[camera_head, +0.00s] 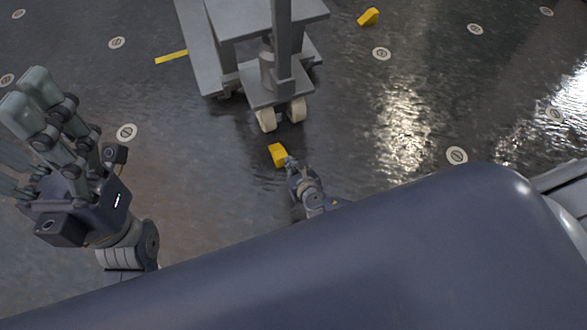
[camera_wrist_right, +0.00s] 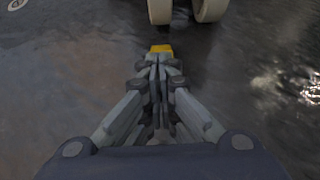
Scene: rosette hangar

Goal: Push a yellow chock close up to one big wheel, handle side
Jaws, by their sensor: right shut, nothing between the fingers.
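A yellow chock (camera_head: 277,154) lies on the dark floor, a short gap in front of two pale wheels under a grey cart. These are the left wheel (camera_head: 266,120) and the right wheel (camera_head: 297,109). My right gripper (camera_head: 289,162) is shut and empty, its fingertips at the near side of the chock. In the right wrist view the chock (camera_wrist_right: 161,48) shows just beyond the fingertips (camera_wrist_right: 158,60), partly hidden by them, with the wheels behind. My left gripper (camera_head: 25,115) is raised at the left, open and empty, far from the chock.
The grey cart (camera_head: 222,20) with its upright post stands at the top centre. A second yellow chock (camera_head: 368,16) lies at the top right. A yellow strip (camera_head: 171,57) and several round floor discs lie flat. The wet-looking floor at right is clear.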

